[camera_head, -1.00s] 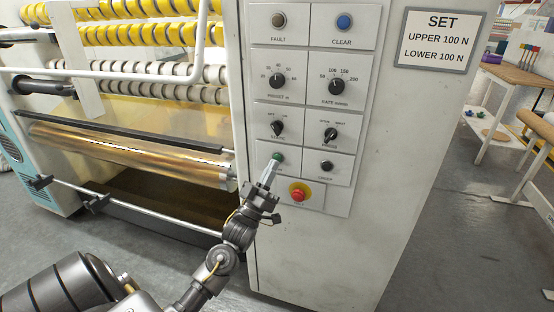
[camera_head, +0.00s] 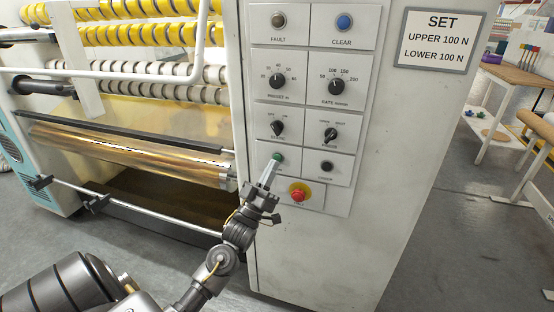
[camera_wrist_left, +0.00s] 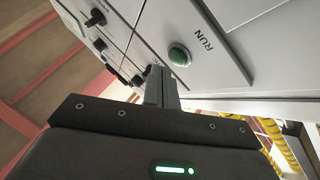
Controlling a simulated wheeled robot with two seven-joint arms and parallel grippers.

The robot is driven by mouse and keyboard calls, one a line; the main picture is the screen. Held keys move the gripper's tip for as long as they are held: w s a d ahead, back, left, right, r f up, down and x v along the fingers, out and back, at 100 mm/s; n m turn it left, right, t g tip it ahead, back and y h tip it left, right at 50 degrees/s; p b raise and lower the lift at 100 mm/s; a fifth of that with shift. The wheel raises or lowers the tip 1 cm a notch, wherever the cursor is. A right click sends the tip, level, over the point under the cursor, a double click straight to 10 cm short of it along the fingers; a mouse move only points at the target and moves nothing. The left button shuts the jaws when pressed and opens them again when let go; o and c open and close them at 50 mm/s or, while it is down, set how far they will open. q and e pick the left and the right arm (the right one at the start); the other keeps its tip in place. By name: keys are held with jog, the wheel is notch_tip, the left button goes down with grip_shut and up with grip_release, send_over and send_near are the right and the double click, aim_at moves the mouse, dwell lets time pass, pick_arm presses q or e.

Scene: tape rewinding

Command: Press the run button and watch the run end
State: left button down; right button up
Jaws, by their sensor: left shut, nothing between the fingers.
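The green run button (camera_head: 278,156) sits on the lower left of the control panel (camera_head: 303,200). In the left wrist view the green button (camera_wrist_left: 179,55) shows beside the word RUN, with its face uncovered. My left gripper (camera_head: 270,166) is shut and empty, its fingertips just below the run button in the head view. In the left wrist view the shut fingers (camera_wrist_left: 158,80) end close to the button, and a small gap seems to show between them. I cannot tell for sure whether they touch. My right gripper is not in view.
A red stop button on a yellow base (camera_head: 299,193) is right of my fingers. The rewinder's metal roll (camera_head: 130,150) and guard bar (camera_head: 150,213) lie left. A SET sign (camera_head: 440,38) hangs right.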

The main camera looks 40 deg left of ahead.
pick_arm(q)
jog(key=shift+w, duration=0.1)
dwell(0.6)
jog(key=shift+w+a, duration=0.15)
jog(key=shift+w, duration=0.2)
jog(key=shift+w+a, duration=0.1)
jog(key=shift+w, duration=0.2)
dwell(0.6)
jog(key=shift+s, duration=0.1)
jog(key=shift+s+d+p, duration=0.25)
jog(key=shift+s+p, duration=0.1)
jog(key=shift+s, duration=0.3)
